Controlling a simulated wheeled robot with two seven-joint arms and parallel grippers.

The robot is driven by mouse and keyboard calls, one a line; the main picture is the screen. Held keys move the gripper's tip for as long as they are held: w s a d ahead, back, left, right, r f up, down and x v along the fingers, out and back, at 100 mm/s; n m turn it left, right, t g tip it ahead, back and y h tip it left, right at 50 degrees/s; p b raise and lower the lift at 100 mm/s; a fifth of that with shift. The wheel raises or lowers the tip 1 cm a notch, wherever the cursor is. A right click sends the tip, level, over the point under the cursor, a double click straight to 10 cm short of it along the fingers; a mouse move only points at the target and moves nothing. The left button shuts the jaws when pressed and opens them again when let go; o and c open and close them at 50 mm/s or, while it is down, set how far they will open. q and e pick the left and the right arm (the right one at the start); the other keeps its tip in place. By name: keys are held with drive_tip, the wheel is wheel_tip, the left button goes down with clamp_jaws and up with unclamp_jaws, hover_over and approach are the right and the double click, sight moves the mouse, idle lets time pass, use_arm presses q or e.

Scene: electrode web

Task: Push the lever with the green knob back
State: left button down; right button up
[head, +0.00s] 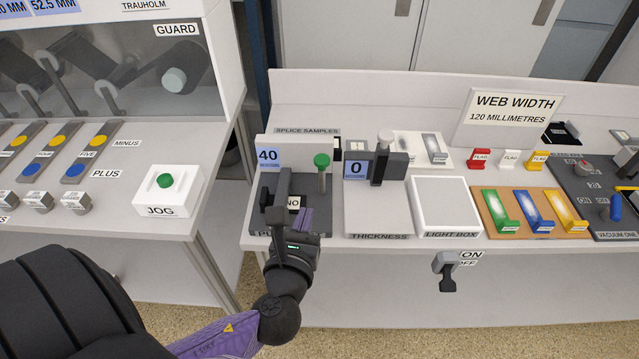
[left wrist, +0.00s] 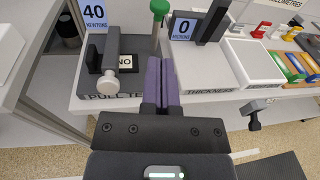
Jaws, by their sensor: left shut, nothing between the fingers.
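The lever with the green knob (head: 321,161) stands upright on the dark pull tester at the left end of the bench, beside a display reading 40 (head: 268,157). The green knob also shows in the left wrist view (left wrist: 160,8), beyond my fingers. My left gripper (head: 304,220) is shut and empty, its purple fingers in front of the lever's lower part. In the left wrist view the closed fingers (left wrist: 161,75) point toward the lever; whether they touch it I cannot tell. My right gripper is not in view.
A grey clamp with a pale knob (left wrist: 110,82) is left of my fingers. The thickness gauge (head: 388,165) stands close on the right, then the light box (head: 446,206). The JOG button box (head: 166,190) is on the left table, across a gap.

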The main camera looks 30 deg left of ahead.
sight(321, 165)
use_arm(q)
drive_tip(key=b+x, duration=0.2)
drive_tip(key=x, duration=1)
drive_tip(key=shift+w, duration=0.15)
drive_tip(key=shift+w+a+r, duration=0.3)
drive_tip(key=shift+w, duration=0.1)
drive_tip(key=shift+w+a+r+p, duration=0.1)
drive_tip(key=shift+r+p, duration=0.05)
drive_tip(key=shift+p, duration=0.15)
